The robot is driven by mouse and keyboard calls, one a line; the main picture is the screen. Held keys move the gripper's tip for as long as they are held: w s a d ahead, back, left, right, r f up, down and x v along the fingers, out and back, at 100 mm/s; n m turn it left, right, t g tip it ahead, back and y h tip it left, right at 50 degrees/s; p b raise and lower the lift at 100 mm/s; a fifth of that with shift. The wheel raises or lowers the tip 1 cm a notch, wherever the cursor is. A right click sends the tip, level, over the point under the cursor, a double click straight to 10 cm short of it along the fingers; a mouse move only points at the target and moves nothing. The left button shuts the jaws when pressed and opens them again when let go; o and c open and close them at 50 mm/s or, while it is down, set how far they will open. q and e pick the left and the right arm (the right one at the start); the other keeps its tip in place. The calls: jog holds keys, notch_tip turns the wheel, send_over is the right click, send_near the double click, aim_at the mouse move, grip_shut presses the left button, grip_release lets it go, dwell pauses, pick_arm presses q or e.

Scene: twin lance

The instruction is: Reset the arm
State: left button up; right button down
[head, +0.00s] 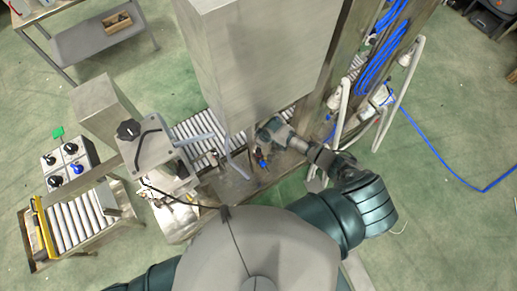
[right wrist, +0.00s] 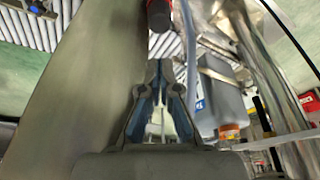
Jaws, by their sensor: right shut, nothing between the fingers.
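My right arm (head: 345,215) reaches forward and left along the machine's near side in the head view. Its gripper (head: 268,137) hangs beside the big metal housing; the fingertips are too small to make out there. In the right wrist view the two fingers of the right gripper (right wrist: 160,66) converge and meet at the tips, with nothing between them. A dark handle with a red end (right wrist: 159,16) lies just beyond the tips; I cannot tell whether they touch. Of my left arm only the upper part (head: 150,278) shows at the bottom left; its gripper is out of view.
The tall metal housing (head: 262,60) stands close ahead, over a roller conveyor (head: 195,135). A control box with knobs (head: 70,165) is at left. A grey container with an orange cap (right wrist: 228,105) is right of the fingers. Blue hose (head: 378,70) hangs at right; green floor there is open.

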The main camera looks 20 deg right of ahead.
jog(key=shift+f, duration=0.1)
dwell(0.3)
jog(key=s+a+r+m+y, duration=0.1)
jog(key=s+a+r, duration=0.25)
jog(key=s, duration=0.25)
jog(key=s+a+r, duration=0.2)
jog(key=s+a, duration=0.3)
jog(key=s+d+r+m+t+h, duration=0.1)
jog(key=s+d+r+m, duration=0.1)
jog(key=s+d+r, duration=0.3)
jog(key=s+d+r+m+h, duration=0.2)
jog(key=s+d+r+m, duration=0.1)
jog(key=s+r, duration=0.35)
notch_tip(320, 180, down, 30)
jog(key=s+g+b, duration=0.1)
jog(key=s+b, duration=0.1)
jog(key=b, duration=0.2)
jog(key=s+d+f+g+b, duration=0.1)
jog(key=s+f+b, duration=0.3)
jog(key=s+f, duration=1.4)
notch_tip(320, 180, down, 3)
jog(key=shift+d+r+n+g, duration=0.1)
jog(key=shift+d+n+g, duration=0.25)
jog(key=shift+d, duration=0.35)
